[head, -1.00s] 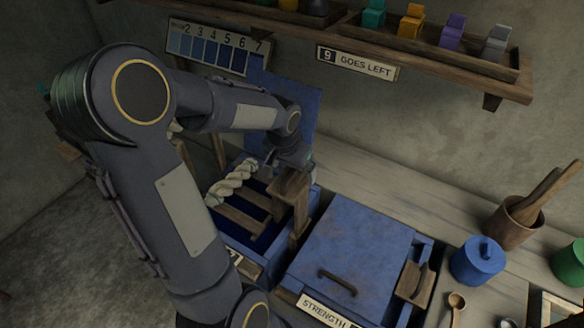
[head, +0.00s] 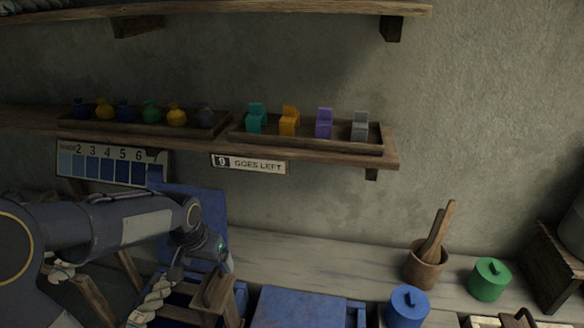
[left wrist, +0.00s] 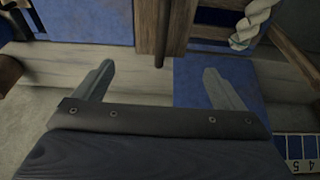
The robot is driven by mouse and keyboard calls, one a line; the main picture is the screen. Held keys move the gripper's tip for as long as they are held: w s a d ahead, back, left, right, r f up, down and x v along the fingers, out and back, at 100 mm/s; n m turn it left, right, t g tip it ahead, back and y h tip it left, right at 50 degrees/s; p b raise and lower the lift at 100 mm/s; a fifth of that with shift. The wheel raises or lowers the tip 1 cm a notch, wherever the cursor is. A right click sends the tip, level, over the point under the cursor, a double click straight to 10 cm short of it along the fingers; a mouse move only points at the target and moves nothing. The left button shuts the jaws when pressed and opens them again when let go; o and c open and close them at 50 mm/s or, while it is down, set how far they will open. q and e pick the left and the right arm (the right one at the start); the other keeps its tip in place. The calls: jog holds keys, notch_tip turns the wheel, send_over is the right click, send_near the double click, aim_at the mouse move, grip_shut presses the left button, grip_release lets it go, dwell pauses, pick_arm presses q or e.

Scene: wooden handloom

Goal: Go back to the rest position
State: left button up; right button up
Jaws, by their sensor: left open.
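My left arm comes in from the left in the head view, and my left gripper (head: 220,258) hangs above the blue boxes, just behind a wooden frame piece (head: 214,291). Past the fingers lie the pale bench boards (left wrist: 75,72) and a blue panel (left wrist: 195,82). A twisted cream rope (head: 152,302) is near the gripper in the head view, and the rope also shows at upper right in the wrist view (left wrist: 250,25). My right gripper is not in view.
A blue panel (head: 195,220) stands upright behind the gripper. A shelf (head: 330,153) with small jars and coloured blocks runs above. A blue pot (head: 407,307), a green pot (head: 489,279) and a wooden utensil cup (head: 425,268) stand at right.

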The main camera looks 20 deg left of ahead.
pick_arm(q)
jog(key=s+d+r+t+h, duration=0.1)
jog(key=s+d+r+h, duration=0.1)
jog(key=s+d, duration=0.5)
jog(key=s+d+r+t+h, duration=0.1)
jog(key=s+d+r+h, duration=0.1)
jog(key=s+d, duration=0.5)
jog(key=s+r, duration=0.1)
jog(key=s, duration=0.3)
jog(key=shift+d+r+t+b, duration=0.15)
jog(key=shift+r+t+b, duration=0.2)
jog(key=shift+r+t, duration=0.05)
